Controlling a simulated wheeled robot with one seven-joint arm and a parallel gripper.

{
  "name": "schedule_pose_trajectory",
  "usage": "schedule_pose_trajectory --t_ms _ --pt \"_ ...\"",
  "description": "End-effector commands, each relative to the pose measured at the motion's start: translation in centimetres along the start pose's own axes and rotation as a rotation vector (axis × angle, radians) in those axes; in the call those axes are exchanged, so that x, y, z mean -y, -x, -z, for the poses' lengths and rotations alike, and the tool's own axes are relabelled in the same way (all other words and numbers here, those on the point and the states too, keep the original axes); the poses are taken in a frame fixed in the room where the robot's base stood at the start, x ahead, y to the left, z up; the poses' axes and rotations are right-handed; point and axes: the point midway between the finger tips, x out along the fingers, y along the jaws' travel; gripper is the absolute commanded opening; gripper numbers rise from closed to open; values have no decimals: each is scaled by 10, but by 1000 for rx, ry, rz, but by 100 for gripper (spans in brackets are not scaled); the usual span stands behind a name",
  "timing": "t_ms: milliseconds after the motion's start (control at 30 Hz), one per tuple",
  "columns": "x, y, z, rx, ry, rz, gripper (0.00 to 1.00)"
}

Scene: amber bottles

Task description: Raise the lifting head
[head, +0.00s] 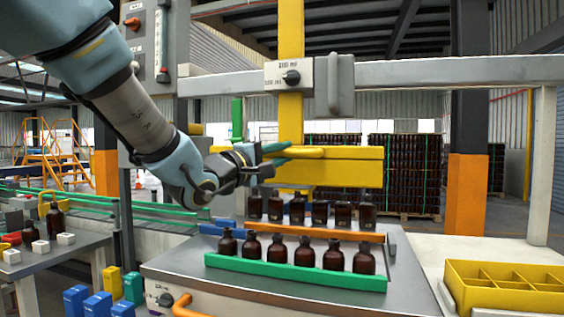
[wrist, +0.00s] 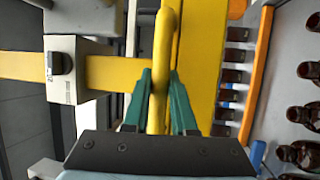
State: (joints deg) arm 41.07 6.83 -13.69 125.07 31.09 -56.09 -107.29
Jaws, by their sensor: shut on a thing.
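The yellow lifting head (head: 345,172) is a wide horizontal block on a yellow upright column (head: 291,35). It hangs low over the back row of amber bottles (head: 297,211), whose tops reach its lower edge; I cannot tell whether they touch. A yellow bar handle (head: 305,152) runs along its front. My gripper (head: 276,154) comes in from the left and is shut on this handle. In the wrist view, the green fingers of my gripper (wrist: 161,98) sit on both sides of the handle (wrist: 164,40).
A front row of amber bottles (head: 305,253) stands behind a green rail (head: 295,273) on the grey table. A grey crossbeam (head: 440,72) with a knob box (head: 289,76) spans above. A yellow divided crate (head: 508,288) is at right; a side table with bottles (head: 56,222) is at left.

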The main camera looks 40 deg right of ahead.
Motion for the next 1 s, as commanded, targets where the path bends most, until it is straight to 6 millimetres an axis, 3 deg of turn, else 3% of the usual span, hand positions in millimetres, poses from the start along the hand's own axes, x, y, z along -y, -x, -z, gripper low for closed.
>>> schedule_pose_trajectory --t_ms 33,200,767,800,1000 --pt "-20 -3 2 -1 -2 -4 0" --pt "-41 -7 3 0 -2 -3 0" --pt "-54 -10 4 0 -3 -10 0" --pt "-54 -10 4 0 -3 -11 26" --pt "-53 -9 4 0 -2 -7 48"
